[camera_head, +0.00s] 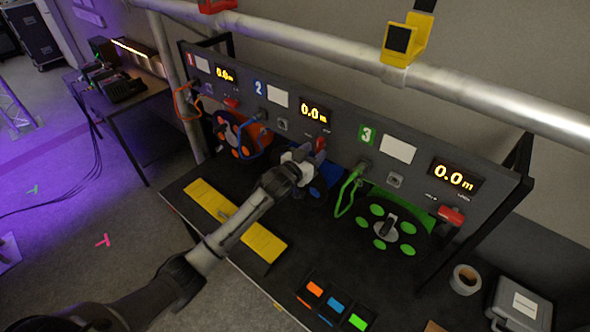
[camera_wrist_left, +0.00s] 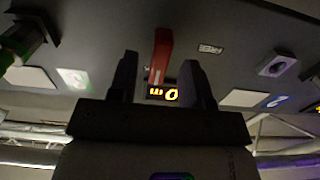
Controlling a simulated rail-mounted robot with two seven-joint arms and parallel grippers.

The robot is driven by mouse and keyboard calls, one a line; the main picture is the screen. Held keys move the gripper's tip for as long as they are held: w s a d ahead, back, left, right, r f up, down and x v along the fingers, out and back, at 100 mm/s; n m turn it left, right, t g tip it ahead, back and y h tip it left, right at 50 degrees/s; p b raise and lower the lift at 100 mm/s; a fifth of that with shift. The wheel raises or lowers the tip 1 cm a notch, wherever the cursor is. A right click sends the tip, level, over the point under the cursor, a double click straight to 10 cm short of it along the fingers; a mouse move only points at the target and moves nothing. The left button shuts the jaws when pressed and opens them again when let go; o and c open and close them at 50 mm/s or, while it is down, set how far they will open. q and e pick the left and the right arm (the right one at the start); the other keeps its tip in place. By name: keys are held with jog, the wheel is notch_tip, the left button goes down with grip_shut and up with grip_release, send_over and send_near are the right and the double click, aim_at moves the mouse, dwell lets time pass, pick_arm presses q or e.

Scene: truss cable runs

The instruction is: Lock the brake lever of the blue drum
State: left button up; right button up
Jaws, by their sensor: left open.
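The blue drum (camera_head: 328,176) sits at station 2 on the black bench and is mostly hidden behind my left gripper (camera_head: 307,152). Its red brake lever (camera_head: 320,143) is on the panel below the 0.0 m display, right at the gripper's tips. In the left wrist view the red lever (camera_wrist_left: 161,55) shows in the gap between the two open fingers of my left gripper (camera_wrist_left: 159,62). I cannot tell whether a finger touches it. My right gripper is in neither view.
The orange drum (camera_head: 240,138) is on the left and the green drum (camera_head: 386,228) on the right, with red levers (camera_head: 231,103) (camera_head: 450,215) above. A yellow plate (camera_head: 262,242) and coloured tiles (camera_head: 336,305) lie in front. A silver truss tube (camera_head: 330,48) crosses above.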

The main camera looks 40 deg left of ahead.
pick_arm(q)
jog(key=s+b, duration=0.2)
jog(key=s, duration=0.8)
jog(key=shift+s+d, duration=0.35)
jog(key=shift+d, duration=0.1)
